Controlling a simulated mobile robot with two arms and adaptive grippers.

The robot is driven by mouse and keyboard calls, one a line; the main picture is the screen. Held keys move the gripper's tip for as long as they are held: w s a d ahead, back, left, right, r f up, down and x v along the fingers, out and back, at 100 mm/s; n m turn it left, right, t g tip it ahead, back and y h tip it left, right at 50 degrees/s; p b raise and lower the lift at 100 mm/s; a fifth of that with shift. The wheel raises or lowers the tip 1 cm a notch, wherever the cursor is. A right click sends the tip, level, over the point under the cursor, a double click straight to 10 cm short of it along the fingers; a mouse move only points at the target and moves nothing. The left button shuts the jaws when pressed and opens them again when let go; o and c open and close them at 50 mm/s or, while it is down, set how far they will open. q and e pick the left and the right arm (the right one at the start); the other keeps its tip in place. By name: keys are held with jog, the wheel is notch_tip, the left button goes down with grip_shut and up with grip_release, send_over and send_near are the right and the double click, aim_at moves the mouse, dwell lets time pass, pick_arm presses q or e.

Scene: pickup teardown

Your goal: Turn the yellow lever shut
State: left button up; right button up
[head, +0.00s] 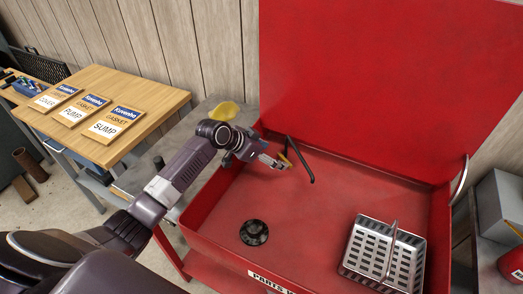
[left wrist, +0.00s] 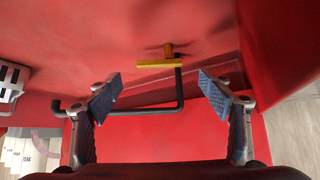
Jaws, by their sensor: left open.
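The yellow lever (left wrist: 157,64) sits at the upper end of a thin black pipe in the left wrist view, its bar lying crosswise in the picture. In the head view the yellow lever (head: 289,157) shows only as a small piece beside my fingers. The black pipe (head: 301,161) bends out over the red basin. My left gripper (head: 277,160) is open at the lever. In the left wrist view the left gripper (left wrist: 160,95) has its blue-padded fingers spread wide, with the lever beyond and between them; I see no contact. My right gripper is not in view.
The red parts washer (head: 340,242) has a raised lid (head: 390,85) behind. Its basin holds a metal basket (head: 352,264) and a black drain (head: 254,232). A wooden table (head: 150,97) with gasket boxes stands left, with a yellow funnel (head: 224,111) nearby. The basin's middle is clear.

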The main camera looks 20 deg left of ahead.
pick_arm(q)
jog(key=v, duration=0.7)
